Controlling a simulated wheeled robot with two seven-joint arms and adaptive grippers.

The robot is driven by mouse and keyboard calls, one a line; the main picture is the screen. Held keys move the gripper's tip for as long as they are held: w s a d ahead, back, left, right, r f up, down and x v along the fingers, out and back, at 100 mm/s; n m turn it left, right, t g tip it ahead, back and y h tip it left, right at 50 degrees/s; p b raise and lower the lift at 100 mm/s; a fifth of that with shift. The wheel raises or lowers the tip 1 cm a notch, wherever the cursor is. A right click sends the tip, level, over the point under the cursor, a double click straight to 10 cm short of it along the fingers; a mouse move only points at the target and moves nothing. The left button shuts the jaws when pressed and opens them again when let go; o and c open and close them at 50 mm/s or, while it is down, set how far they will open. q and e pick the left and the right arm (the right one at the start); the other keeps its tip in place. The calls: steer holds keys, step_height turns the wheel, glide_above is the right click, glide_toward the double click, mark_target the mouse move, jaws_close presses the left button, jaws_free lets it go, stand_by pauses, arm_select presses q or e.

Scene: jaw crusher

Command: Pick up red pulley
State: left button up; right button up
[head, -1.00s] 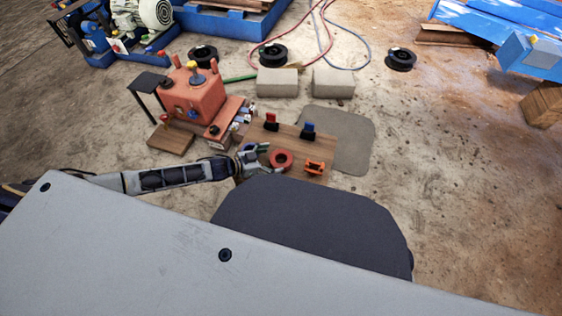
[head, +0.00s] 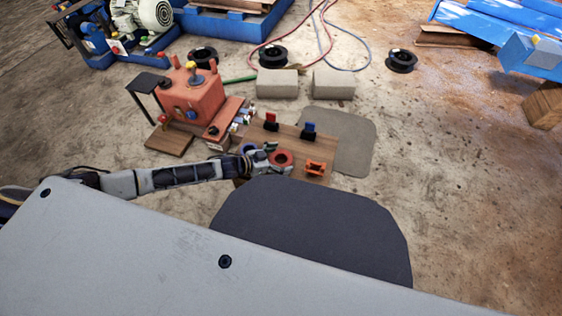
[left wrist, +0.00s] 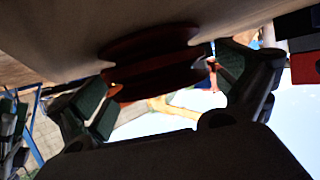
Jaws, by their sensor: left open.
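The red pulley (head: 281,156) lies on the wooden board (head: 290,142), its upper face showing as a red ring in the head view. My left gripper (head: 268,163) is at the pulley's left side, low over the board. In the left wrist view the red pulley (left wrist: 155,62) shows edge-on, dark and grooved, between the two spread fingers of my open left gripper (left wrist: 165,88). The fingers are close to its sides; I cannot tell whether they touch it. My right gripper is not in view.
A red machine (head: 192,95) stands behind on the left. Two grey blocks (head: 278,82) lie behind.

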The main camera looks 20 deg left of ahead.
mark_target(281, 154)
arm_select(q)
steer(key=shift+c, duration=0.4)
steer(key=c, duration=1.7)
steer(key=shift+r, duration=0.1)
steer(key=shift+c, duration=0.7)
steer(key=shift+r, duration=0.2)
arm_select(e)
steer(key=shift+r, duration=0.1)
arm_select(q)
steer(key=shift+r+p, duration=0.9)
steer(key=shift+r, duration=0.5)
step_height(281, 154, up, 7)
steer(key=p, duration=0.3)
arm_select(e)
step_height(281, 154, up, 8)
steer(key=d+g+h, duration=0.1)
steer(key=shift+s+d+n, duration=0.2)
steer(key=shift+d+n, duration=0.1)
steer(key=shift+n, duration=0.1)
